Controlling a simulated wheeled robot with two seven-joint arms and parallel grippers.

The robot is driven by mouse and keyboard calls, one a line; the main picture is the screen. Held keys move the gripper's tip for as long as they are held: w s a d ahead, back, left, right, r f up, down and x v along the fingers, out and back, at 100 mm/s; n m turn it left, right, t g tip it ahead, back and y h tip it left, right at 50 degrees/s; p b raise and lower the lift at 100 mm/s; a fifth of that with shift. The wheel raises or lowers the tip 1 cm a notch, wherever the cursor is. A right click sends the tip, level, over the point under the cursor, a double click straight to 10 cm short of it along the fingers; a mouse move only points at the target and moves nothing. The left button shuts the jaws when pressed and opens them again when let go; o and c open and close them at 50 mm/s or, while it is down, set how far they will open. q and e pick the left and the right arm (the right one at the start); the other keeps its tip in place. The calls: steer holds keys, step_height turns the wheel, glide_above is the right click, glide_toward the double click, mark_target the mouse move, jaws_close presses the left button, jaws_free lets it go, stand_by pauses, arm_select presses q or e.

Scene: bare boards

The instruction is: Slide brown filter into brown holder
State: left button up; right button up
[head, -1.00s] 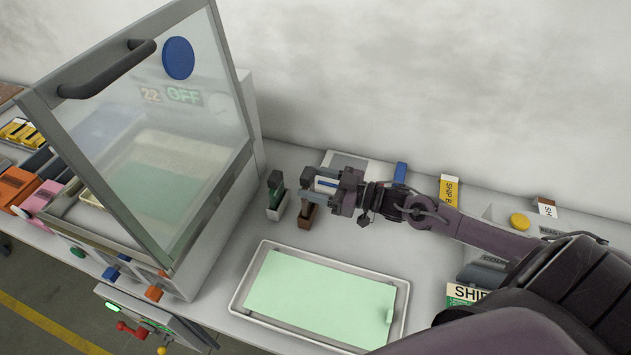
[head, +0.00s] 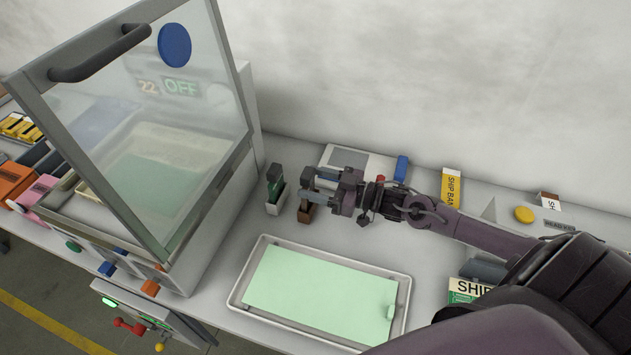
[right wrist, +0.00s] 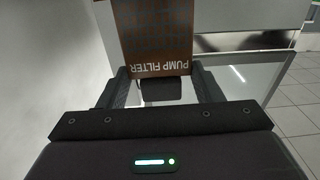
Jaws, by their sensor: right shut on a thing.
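My right gripper (head: 312,184) is shut on the brown filter (right wrist: 153,35), a flat brown plate lettered "PUMP FILTER" that shows upside down between the fingers in the right wrist view. In the head view I cannot make the filter out clearly behind the fingers. The small brown holder (head: 306,213) stands on the bench just below the fingers, partly covered by them. I cannot tell whether the filter touches or has entered the holder. My left gripper is not in view.
A white holder (head: 275,207) with a dark green filter (head: 275,181) stands close left of the brown one. A metal tray (head: 240,303) with a green mat lies in front. A glass-fronted machine (head: 238,160) rises at left. A yellow box (head: 451,186) stands behind the arm.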

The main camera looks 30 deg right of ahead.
steer(key=shift+f+b, duration=0.55)
steer(key=shift+f, duration=0.2)
steer(key=o, duration=1.1)
steer(key=p+v, duration=0.4)
steer(key=v, duration=0.3)
steer(key=shift+s+d, duration=0.25)
steer(key=shift+s, duration=0.05)
